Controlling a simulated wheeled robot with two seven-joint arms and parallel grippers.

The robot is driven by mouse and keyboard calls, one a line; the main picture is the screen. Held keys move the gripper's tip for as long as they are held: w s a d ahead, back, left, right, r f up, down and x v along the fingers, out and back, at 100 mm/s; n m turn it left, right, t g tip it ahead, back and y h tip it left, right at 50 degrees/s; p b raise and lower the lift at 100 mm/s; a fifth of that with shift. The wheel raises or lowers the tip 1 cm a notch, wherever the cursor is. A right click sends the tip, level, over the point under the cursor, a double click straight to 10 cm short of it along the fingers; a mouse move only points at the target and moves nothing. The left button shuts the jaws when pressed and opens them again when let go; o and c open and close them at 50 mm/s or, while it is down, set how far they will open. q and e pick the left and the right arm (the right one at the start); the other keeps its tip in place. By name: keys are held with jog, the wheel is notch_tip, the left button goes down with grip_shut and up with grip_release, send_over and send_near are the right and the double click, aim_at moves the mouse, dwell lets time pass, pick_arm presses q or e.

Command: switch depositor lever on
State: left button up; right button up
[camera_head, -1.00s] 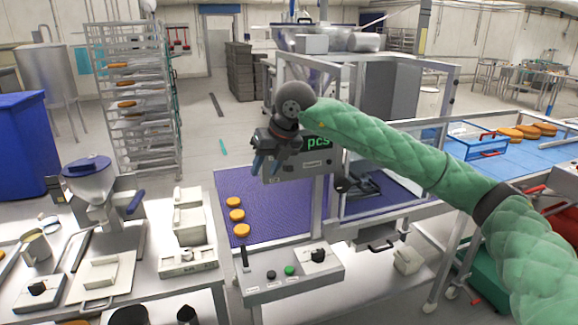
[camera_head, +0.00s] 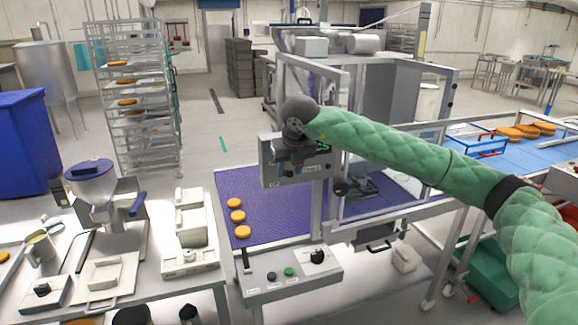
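A machine with a framed guard has a control box (camera_head: 290,284) at its front. A thin black lever (camera_head: 245,259) stands upright at the box's left end. A black knob (camera_head: 317,256), a green button (camera_head: 289,271) and a dark button (camera_head: 271,276) are also on it. No readable label shows which control is the depositor lever. My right gripper (camera_head: 289,160) hangs in front of the grey display box (camera_head: 270,172), above and behind the lever and apart from it. Its fingers blend into the dark background, so their opening is unclear. My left gripper is out of view.
Several orange rounds (camera_head: 238,216) lie on the purple belt (camera_head: 275,205). The guard frame (camera_head: 331,200) rises right of the belt.

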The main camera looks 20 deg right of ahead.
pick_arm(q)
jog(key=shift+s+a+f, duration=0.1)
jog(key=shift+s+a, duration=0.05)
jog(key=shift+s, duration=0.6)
pick_arm(e)
jog(key=shift+w+f, duration=0.2)
jog(key=shift+f, duration=0.4)
